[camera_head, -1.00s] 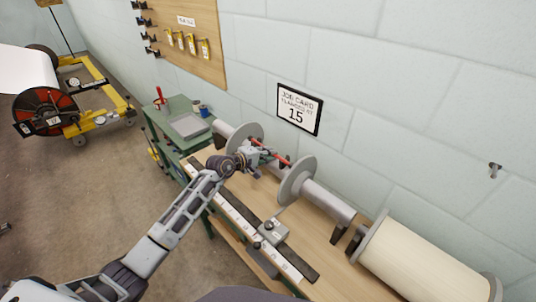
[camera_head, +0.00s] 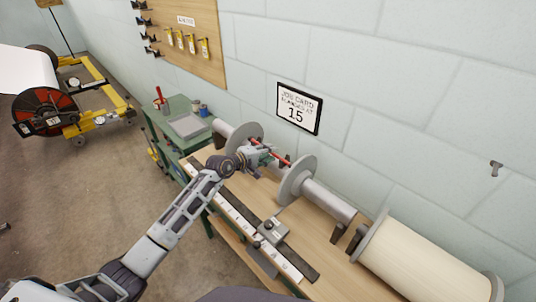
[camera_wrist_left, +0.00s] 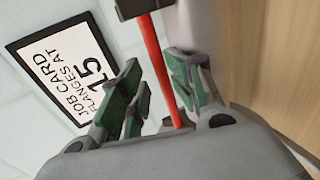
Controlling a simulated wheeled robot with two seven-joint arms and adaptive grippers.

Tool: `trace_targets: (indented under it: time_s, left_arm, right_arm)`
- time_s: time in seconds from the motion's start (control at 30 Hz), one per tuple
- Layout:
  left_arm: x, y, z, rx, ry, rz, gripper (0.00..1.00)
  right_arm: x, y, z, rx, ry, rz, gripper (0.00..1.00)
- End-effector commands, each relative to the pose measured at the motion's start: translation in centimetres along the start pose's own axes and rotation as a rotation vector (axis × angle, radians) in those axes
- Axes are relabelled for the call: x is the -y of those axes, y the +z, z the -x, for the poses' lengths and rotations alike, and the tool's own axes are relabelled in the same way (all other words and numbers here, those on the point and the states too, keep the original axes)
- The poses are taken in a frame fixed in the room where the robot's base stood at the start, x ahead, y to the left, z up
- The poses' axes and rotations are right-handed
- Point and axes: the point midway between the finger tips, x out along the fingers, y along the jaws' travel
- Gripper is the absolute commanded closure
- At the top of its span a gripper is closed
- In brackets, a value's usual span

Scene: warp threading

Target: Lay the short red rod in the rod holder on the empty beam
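The red rod (camera_head: 284,160) is at the empty beam, above or on its bare grey barrel between the two flanges (camera_head: 296,178). It runs roughly along the barrel; I cannot tell whether it touches it. My left gripper (camera_head: 265,156) is over the barrel. In the left wrist view the red rod (camera_wrist_left: 160,70) passes between the green-padded fingers (camera_wrist_left: 160,92), which stand apart with a gap beside the rod. A dark block (camera_wrist_left: 145,8) is at the rod's far end. My right gripper is out of view.
A ruler rail (camera_head: 236,210) with a grey block (camera_head: 271,231) lies along the bench front. A full beam (camera_head: 425,262) lies at the right. A green cart (camera_head: 174,140) stands beyond the bench, with a red item (camera_head: 159,98) upright on it. A job card (camera_head: 299,109) hangs on the wall.

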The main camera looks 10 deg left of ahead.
Motion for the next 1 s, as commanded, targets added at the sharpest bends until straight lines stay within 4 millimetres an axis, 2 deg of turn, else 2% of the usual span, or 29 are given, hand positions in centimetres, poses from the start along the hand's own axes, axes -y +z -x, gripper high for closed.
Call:
trace_targets:
  time_s: [0.03, 0.57, 0.77, 1.0]
  left_arm:
    - [0.5, 0.1, -0.1, 0.002, -0.009, 0.001, 0.63]
    - [0.5, 0.0, 0.2, 0.001, -0.009, 0.001, 0.63]
    - [0.5, 0.0, 1.4, 0.0, -0.008, 0.0, 0.63]
    - [0.4, 0.0, 3.7, 0.001, -0.007, -0.001, 0.63]
  right_arm:
    - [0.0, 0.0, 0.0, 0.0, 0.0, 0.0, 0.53]
    - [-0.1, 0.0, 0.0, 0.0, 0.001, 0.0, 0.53]
    - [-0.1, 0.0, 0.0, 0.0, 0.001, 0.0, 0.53]
    - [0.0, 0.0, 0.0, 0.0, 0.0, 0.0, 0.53]
